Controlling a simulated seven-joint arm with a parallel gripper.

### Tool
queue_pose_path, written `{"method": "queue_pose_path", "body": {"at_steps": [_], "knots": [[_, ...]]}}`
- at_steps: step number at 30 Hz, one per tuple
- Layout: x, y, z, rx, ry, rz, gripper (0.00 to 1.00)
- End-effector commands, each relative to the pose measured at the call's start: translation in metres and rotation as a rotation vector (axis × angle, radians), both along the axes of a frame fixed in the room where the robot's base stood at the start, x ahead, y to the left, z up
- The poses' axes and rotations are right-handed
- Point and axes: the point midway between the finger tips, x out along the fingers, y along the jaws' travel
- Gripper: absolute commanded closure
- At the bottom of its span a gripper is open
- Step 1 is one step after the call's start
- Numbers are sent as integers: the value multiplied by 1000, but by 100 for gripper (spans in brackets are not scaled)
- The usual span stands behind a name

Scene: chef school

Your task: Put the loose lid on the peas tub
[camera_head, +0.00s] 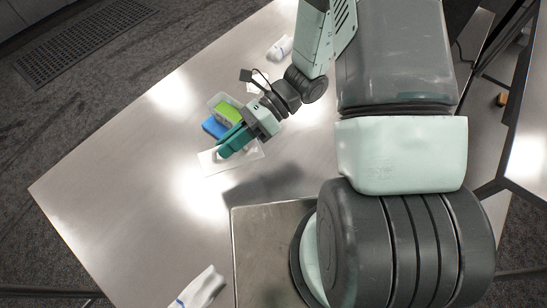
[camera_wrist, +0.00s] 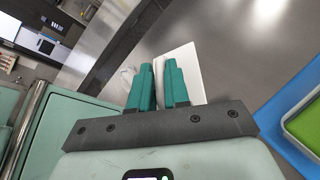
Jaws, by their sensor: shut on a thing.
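My gripper (camera_head: 226,151) has teal fingers, shut on a thin, pale, flat lid (camera_head: 208,161). The lid is also between and beyond the fingertips in the wrist view (camera_wrist: 183,56), where it stands tilted to the fingers. Just behind the gripper in the head view are a bright green tub or block (camera_head: 228,111) with a pale clear rim around it, and a blue one (camera_head: 212,127). In the wrist view a blue edge (camera_wrist: 285,105) and a green face show at the right. I cannot tell which is the peas tub; the arm partly hides them.
A white packet-like thing (camera_head: 279,48) lies at the table's far edge. Another, white with blue, lies near the front (camera_head: 198,288). The steel table (camera_head: 120,185) is clear to the left. My arm covers the right side of the head view.

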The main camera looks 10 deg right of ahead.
Motion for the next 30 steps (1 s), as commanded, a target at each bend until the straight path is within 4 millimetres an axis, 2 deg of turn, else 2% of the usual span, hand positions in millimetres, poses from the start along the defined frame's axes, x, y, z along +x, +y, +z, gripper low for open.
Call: {"method": "queue_pose_path", "body": {"at_steps": [3, 7, 12, 15, 21, 26, 30], "knots": [[32, 17, 13, 3, -7, -225, 100], [69, 26, 24, 3, -13, -467, 100], [112, 21, 34, 1, -22, -750, 100], [131, 14, 37, -2, -25, -878, 100], [151, 1, 39, -5, -28, -1026, 100], [154, -1, 35, -5, -30, -1052, 100], [154, -1, 24, -5, -27, -1051, 100]]}}
